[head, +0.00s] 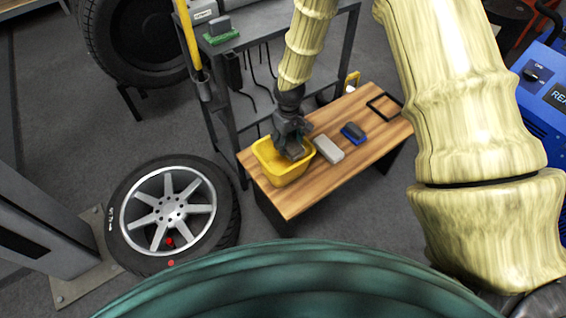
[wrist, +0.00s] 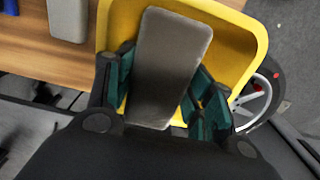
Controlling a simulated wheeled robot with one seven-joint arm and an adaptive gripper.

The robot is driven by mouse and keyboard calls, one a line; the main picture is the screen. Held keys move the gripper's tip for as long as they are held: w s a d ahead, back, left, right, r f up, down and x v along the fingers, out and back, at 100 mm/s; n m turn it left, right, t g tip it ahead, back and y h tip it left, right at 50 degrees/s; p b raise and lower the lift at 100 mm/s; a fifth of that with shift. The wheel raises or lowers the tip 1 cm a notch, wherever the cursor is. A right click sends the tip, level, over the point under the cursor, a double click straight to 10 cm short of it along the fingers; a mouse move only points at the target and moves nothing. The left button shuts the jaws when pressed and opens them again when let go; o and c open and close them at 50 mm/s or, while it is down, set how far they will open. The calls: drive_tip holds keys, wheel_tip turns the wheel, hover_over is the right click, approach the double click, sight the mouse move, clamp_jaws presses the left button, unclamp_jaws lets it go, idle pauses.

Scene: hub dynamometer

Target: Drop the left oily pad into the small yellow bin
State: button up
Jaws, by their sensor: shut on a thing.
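My gripper (head: 291,146) is over the small yellow bin (head: 279,177) on the wooden table in the head view. In the wrist view, my gripper (wrist: 163,100) is shut on a dark grey, worn-looking oblong pad (wrist: 172,65), with a green-faced finger on either side of it. The pad is over the opening of the yellow bin (wrist: 242,45); I cannot tell how far above the bin's floor it is. In the head view the gripper hides most of the pad.
The wooden table (head: 300,203) also holds a light grey block (head: 328,149), a dark block with a blue base (head: 354,132) and a black square frame (head: 384,107). A wheel (head: 168,212) lies to the left. A grey shelf rack (head: 262,123) stands behind the bin.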

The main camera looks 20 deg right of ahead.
drive_tip(key=shift+f, duration=0.1)
drive_tip(key=o, duration=1.1)
wheel_tip(320, 180, up, 12)
idle(0.6)
drive_tip(key=s+f+m+y+p, duration=0.1)
drive_tip(key=s+f+p, duration=0.4)
drive_tip(key=s, duration=0.4)
drive_tip(key=s+f+m+p, duration=0.1)
drive_tip(key=s+f+p, duration=0.1)
drive_tip(key=s+f, duration=0.65)
drive_tip(key=s+d+m+p, duration=0.1)
drive_tip(key=s+p, duration=0.1)
drive_tip(key=s, duration=0.7)
drive_tip(key=s+d+m+h+p, duration=0.1)
drive_tip(key=s+d+p, duration=0.1)
drive_tip(key=s, duration=0.8)
drive_tip(key=shift+d+r+p, duration=0.25)
drive_tip(key=shift+p, duration=0.15)
